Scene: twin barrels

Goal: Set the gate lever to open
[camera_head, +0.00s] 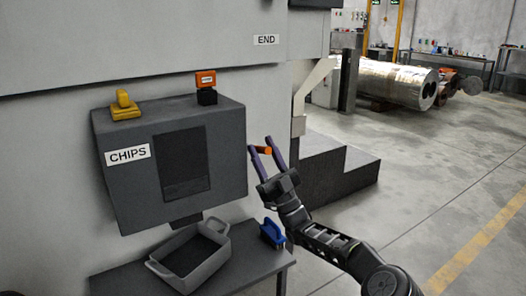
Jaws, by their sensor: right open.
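The grey chip box (175,210) marked CHIPS is on the machine wall, with a dark panel in its front. A short orange piece (264,150) shows just off the box's right side and looks like the grip of the gate lever; the rest of the lever is hidden or too small to tell. My right gripper (261,143) is open, its two purple fingers pointing up and left. The orange piece shows between the fingers; I cannot tell whether they touch it. My left gripper is not in view.
On the box stand a yellow object (124,105) and an orange labelled block (206,79) on a black base. Below, a grey bin (218,235) and a blue brush-like object (271,234) are on a dark table (250,262). Dark steps (335,172) stand behind my right gripper.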

